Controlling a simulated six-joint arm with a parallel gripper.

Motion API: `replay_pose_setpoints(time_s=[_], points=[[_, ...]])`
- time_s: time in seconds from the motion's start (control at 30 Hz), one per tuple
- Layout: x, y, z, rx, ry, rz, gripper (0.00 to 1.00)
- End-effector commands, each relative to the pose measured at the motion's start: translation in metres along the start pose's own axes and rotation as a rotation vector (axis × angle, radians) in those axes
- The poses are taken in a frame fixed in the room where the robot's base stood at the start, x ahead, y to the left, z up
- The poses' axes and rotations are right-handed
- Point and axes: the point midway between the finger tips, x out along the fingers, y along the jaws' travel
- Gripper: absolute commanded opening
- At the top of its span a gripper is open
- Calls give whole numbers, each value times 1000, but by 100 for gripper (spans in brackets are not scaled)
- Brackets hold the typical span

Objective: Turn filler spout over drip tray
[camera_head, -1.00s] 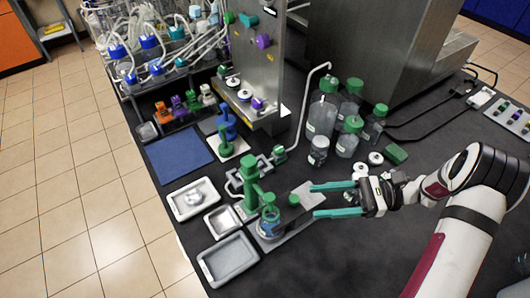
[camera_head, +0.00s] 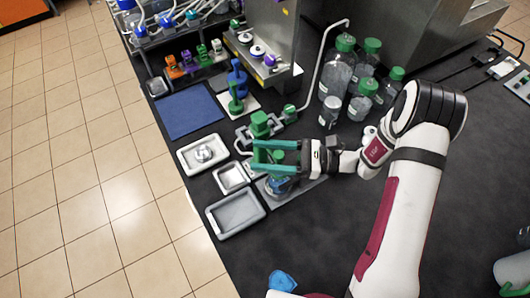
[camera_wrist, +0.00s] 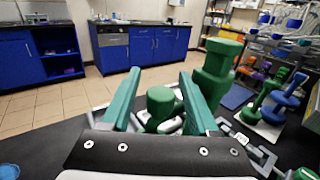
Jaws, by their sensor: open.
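The green filler column (camera_head: 260,122) stands beside the small trays; its thick green post also shows at the right in the wrist view (camera_wrist: 212,75). A round green cap or knob (camera_wrist: 160,103), apparently on the filler, sits between my fingers with gaps on both sides. My gripper (camera_head: 255,157) is open, its two teal fingers reaching left across the filler in the head view; both also show in the wrist view (camera_wrist: 158,78). Below them is a bottle with blue contents (camera_head: 279,187), partly covered. A small square tray (camera_head: 221,181), perhaps the drip tray, lies left of it. My fingers hide most of the spout.
A tray with a round metal piece (camera_head: 184,156) and a larger empty grey tray (camera_head: 213,225) lie near the bench edge. Green-capped bottles (camera_head: 338,70) and a bent pipe (camera_head: 318,60) stand behind. A blue mat (camera_head: 188,112) lies farther left. The bench front is mostly clear.

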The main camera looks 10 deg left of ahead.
Motion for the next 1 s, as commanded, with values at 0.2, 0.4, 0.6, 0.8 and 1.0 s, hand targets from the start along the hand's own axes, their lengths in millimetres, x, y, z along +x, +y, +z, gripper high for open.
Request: replay_pose_setpoints(time_s=[0.2,0.4,0.6,0.8,1.0], points=[[0,0,0,0,0,0,61],[0,0,0,0,0,1,27],[0,0,0,0,0,1,0],[0,0,0,0,0,1,0],[0,0,0,1,0,1,0]])
